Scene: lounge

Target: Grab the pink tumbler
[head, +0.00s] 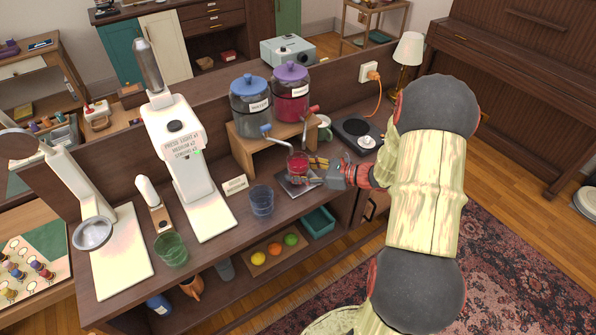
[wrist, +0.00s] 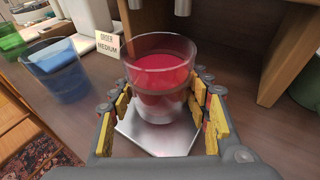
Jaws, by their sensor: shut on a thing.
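The pink tumbler (head: 297,163) is a clear glass holding pink-red liquid, upright at the dispenser stand on the counter. It fills the middle of the wrist view (wrist: 162,72). My gripper (head: 316,170) reaches it from the right. In the wrist view the yellow-padded fingers (wrist: 160,98) are shut on the tumbler from both sides. A silver square plate (wrist: 150,140) lies under the tumbler. I cannot tell whether the tumbler's base touches the plate.
The wooden dispenser stand (head: 243,150) carries a blue-lidded jar (head: 250,105) and a purple-lidded jar (head: 290,95). A blue glass (head: 261,201), an order card (head: 235,185) and a green glass (head: 171,249) stand to the left. A hot plate (head: 356,132) is at the right.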

